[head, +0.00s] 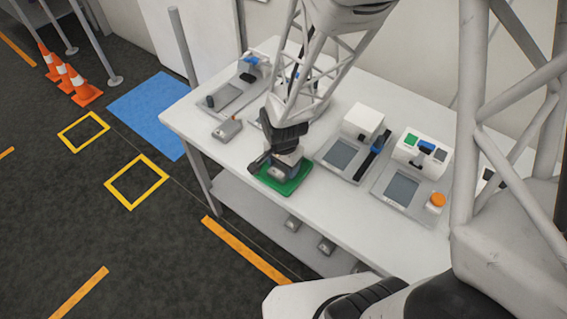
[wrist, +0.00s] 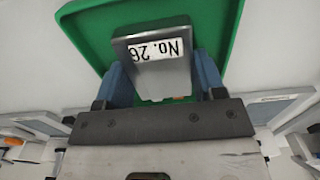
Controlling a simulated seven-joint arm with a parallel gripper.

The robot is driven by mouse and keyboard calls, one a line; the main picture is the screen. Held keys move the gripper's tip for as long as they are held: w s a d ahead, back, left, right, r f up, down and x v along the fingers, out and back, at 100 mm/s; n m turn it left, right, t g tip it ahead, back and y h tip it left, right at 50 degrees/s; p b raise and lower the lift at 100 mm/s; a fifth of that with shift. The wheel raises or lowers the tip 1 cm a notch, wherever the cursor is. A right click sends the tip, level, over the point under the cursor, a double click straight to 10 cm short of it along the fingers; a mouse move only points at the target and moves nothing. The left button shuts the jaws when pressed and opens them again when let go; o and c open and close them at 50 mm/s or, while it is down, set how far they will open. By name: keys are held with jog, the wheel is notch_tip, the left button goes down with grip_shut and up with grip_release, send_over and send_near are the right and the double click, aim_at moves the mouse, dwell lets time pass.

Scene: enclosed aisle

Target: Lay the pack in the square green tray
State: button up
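The square green tray (head: 290,189) lies on the white table near its front edge. It also fills the upper part of the wrist view (wrist: 232,38). The pack (wrist: 158,72) is a grey block with a white label reading "No. 26", upside down in the wrist view. My gripper (wrist: 160,88) has its blue fingers against both sides of the pack and holds it over the tray. In the head view my gripper (head: 282,166) is at the tray, pointing down. I cannot tell whether the pack's underside touches the tray floor.
The white table (head: 240,158) carries grey stations with screens, one with an orange knob (head: 438,199). A small grey device (head: 227,130) lies left of the tray. A lower shelf (head: 262,217) holds several grey blocks. Orange cones (head: 78,82) stand on the floor at far left.

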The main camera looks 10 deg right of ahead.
jog(key=o, duration=0.5)
jog(key=shift+c, duration=0.2)
jog(key=shift+r, duration=0.15)
notch_tip(320, 180, up, 12)
dwell(0.5)
dwell(0.4)
